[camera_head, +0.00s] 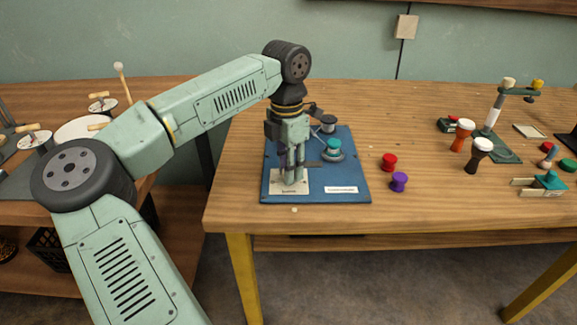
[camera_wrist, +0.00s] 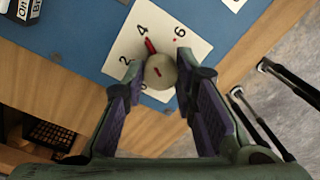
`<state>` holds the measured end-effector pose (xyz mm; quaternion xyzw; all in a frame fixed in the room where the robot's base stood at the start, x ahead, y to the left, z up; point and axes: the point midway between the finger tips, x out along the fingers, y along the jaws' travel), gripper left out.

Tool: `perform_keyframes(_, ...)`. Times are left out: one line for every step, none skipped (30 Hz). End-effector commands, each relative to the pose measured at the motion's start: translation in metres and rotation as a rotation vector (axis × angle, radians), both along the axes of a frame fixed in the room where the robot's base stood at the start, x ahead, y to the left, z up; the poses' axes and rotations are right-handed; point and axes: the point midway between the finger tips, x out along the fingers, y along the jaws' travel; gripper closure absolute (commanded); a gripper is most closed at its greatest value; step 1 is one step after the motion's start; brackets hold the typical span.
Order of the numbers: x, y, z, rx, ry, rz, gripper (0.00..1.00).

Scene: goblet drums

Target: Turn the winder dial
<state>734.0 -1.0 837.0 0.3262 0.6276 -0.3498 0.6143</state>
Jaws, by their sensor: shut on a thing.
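The winder dial (camera_wrist: 160,71) is a round pale knob on a white card (camera_wrist: 112,68) with the numbers 2, 4 and 6 visible. A red pointer (camera_wrist: 150,46) sticks out from it toward the 4, and a small red dot (camera_wrist: 174,40) lies near the 6. My gripper (camera_wrist: 158,66) points down with a finger on each side of the dial, shut on it. In the head view my gripper (camera_head: 293,178) is over the white card (camera_head: 279,187) at the front left of the blue board (camera_head: 355,172); its fingers hide the dial there.
Goblet drums (camera_head: 478,155) stand farther right.

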Motion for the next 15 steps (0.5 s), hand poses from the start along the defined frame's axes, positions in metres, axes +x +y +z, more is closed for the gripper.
perform_keyframes(0.0006,-0.0013,0.0008,-0.003,-0.003,-0.001,0.74)
perform_keyframes(0.0006,-0.0013,0.0008,-0.003,-0.003,-0.001,0.72)
perform_keyframes(0.0006,-0.0012,0.0007,-0.003,-0.003,-0.001,0.69)
perform_keyframes(0.0005,-0.0011,0.0007,-0.003,-0.003,-0.001,0.67)
perform_keyframes(0.0004,-0.001,0.0006,-0.003,-0.003,0.0,0.65)
perform_keyframes(0.0004,-0.0009,0.0005,-0.002,-0.002,0.0,0.62)
perform_keyframes(0.0003,-0.0009,0.0005,-0.002,-0.002,0.0,0.6)
perform_keyframes(0.0004,-0.0007,0.0005,-0.003,-0.002,0.0,0.58)
perform_keyframes(0.0003,-0.0006,0.0004,-0.002,-0.001,0.0,0.56)
perform_keyframes(0.0003,-0.0006,0.0003,-0.002,-0.001,0.0,0.54)
perform_keyframes(0.0003,-0.0006,0.0003,-0.002,-0.001,0.0,0.54)
perform_keyframes(0.0002,-0.0005,0.0003,-0.002,-0.001,0.0,0.54)
perform_keyframes(0.0002,-0.0005,0.0002,-0.002,-0.001,0.001,0.54)
perform_keyframes(0.0001,-0.0004,0.0002,-0.002,-0.001,0.001,0.54)
perform_keyframes(0.0001,-0.0004,0.0002,-0.001,-0.001,0.001,0.54)
